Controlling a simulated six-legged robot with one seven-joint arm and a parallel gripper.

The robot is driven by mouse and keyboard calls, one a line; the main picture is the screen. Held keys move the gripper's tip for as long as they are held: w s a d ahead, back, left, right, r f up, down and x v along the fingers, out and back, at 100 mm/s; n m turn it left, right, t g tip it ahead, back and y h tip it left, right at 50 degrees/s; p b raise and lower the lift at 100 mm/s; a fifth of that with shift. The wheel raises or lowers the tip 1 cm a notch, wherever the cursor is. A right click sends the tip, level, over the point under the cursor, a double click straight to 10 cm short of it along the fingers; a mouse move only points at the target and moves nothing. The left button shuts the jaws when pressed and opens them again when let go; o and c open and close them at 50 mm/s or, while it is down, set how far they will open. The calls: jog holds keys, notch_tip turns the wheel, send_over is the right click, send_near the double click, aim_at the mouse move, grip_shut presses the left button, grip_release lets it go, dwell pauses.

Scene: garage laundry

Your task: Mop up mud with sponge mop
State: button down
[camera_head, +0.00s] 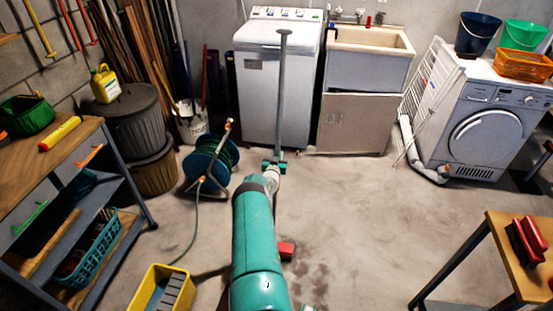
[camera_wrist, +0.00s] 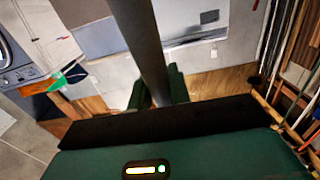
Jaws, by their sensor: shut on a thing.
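My gripper (camera_head: 274,167) is shut on the grey upright pole of the sponge mop (camera_head: 282,100). The pole rises above the gripper in front of the washing machine and ends in a short crosspiece. In the wrist view the pole (camera_wrist: 147,45) runs up between the green fingers of my gripper (camera_wrist: 160,90). A red block (camera_head: 287,250), perhaps the mop's head, shows low at the right of my arm; my arm hides the lower pole. Brown mud smears (camera_head: 318,272) mark the floor just right of and below it.
A yellow bucket (camera_head: 143,300) stands at front left, near a hose reel (camera_head: 210,160). A workbench (camera_head: 75,142) is on the left, and a wooden table (camera_head: 500,250) with red brushes on the right. The concrete floor (camera_head: 370,200) between is clear.

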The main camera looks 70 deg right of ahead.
jog(key=shift+x, duration=1.1)
jog(key=shift+s+a+r, duration=0.1)
jog(key=shift+a+r, duration=0.05)
jog(key=shift+a, duration=0.35)
jog(key=shift+s+a+r, duration=0.1)
jog(key=shift+a+r, duration=0.05)
jog(key=shift+a, duration=0.3)
